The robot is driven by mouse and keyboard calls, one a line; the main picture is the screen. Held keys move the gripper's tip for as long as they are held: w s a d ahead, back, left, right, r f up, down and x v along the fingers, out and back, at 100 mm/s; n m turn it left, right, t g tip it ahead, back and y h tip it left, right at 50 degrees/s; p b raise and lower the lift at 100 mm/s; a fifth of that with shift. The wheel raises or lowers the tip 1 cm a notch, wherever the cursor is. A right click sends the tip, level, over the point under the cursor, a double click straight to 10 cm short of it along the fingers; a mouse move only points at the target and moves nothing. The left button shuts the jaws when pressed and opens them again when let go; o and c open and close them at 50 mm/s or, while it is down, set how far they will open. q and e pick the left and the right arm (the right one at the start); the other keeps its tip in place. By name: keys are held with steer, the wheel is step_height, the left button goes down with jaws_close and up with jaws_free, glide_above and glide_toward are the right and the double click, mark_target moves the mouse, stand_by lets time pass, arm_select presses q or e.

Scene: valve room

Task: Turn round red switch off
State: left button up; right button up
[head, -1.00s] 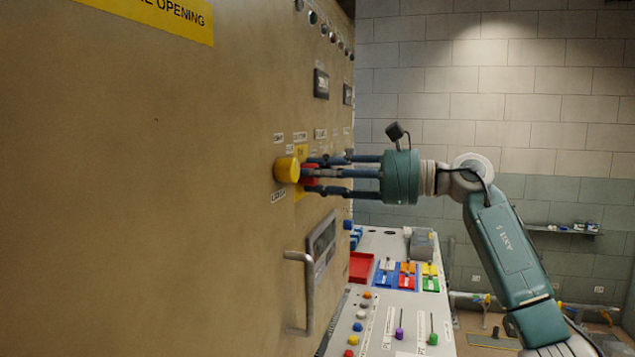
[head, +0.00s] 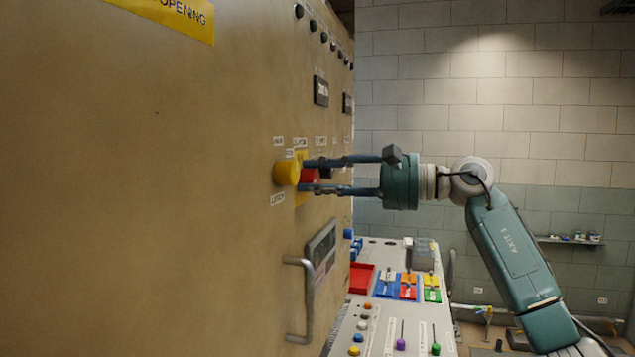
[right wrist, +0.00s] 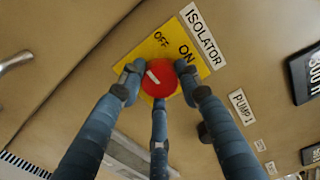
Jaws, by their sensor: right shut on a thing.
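The round red switch (right wrist: 160,80) is on a yellow plate (right wrist: 150,50) on the panel. The plate reads OFF and ON, with an ISOLATOR label beside it. A short white mark shows on the switch's face, left of its middle in the right wrist view. My right gripper (right wrist: 158,82) is shut on the switch, its three fingers spread around the rim. In the head view, the right gripper (head: 310,176) reaches in from the right, and the red switch (head: 311,175) is partly hidden by the fingers. My left gripper is not in view.
A yellow round knob (head: 287,172) sticks out just left of the switch in the head view. A metal handle (head: 308,297) stands out below.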

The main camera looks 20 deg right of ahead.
steer(key=shift+f, duration=0.1)
stand_by(0.3)
steer(key=o, duration=1.2)
steer(key=shift+d, duration=0.1)
steer(key=v, duration=1.2)
